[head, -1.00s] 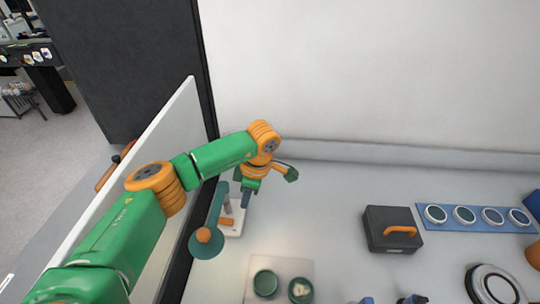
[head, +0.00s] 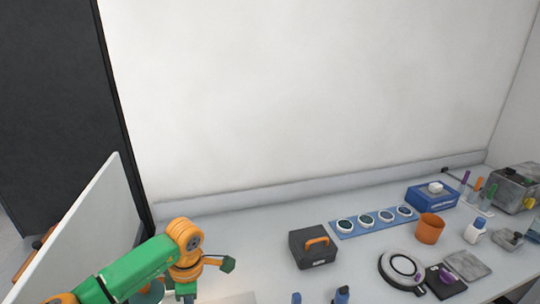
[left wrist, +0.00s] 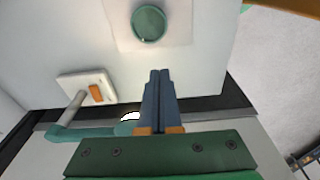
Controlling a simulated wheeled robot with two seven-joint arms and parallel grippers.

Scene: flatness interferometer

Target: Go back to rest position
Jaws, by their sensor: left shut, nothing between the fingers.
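My left arm comes in from the lower left in the head view, over the left end of the bench. My left gripper (head: 186,290) points down near the bottom edge there, partly cut off. In the left wrist view its two dark blue fingers (left wrist: 159,76) are together, with nothing between them. They are close to a pale mat (left wrist: 180,43) with a round green dish (left wrist: 149,23) on it. My right gripper is in neither view.
A teal-armed stand with a white base (left wrist: 72,84) is left of my fingers in the wrist view. A white panel (head: 85,235) borders the bench at left. A black case (head: 312,257), blue strip of discs (head: 347,236) and orange cup (head: 429,229) stand rightward.

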